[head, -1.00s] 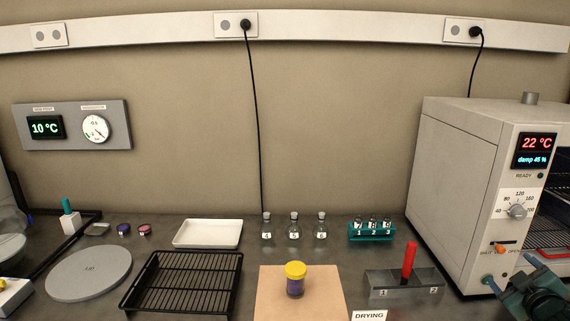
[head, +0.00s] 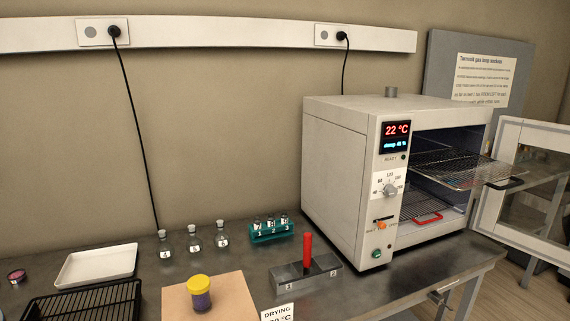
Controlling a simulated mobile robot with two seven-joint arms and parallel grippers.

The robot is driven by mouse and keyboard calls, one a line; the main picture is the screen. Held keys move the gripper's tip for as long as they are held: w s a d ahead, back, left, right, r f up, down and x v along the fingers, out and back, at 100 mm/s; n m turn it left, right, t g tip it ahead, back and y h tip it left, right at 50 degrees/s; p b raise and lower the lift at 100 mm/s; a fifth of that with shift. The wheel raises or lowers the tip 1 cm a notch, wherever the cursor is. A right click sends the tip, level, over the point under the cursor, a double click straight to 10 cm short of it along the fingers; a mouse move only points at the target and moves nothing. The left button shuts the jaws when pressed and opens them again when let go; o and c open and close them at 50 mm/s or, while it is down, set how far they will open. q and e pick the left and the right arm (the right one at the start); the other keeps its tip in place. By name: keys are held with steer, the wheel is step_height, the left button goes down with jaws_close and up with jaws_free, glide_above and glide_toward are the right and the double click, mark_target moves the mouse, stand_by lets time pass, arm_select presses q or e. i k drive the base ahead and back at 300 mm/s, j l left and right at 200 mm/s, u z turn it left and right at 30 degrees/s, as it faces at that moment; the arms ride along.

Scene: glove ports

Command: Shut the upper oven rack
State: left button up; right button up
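The white oven (head: 336,165) stands at the right of the bench with its framed glass door (head: 532,180) swung wide open to the right. The upper oven rack (head: 462,170) is a wire shelf pulled partly out, sticking forward past the oven's front opening. A lower rack with a red handle (head: 428,217) sits inside the oven. Neither of my grippers shows in the head view now.
A red-handled tool (head: 307,250) in a grey block, a teal vial rack (head: 270,231), several stoppered flasks (head: 194,236) and a yellow-capped jar (head: 200,293) stand left of the oven. The open door bounds the space to the right of the rack.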

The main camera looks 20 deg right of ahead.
mark_target(519, 180)
steer(key=z, duration=2)
steer(key=u, duration=0.4)
steer(key=i+l+u, duration=0.35)
steer(key=l+u, duration=0.15)
steer(key=i+l+u, duration=0.1)
steer(key=l+u, duration=0.2)
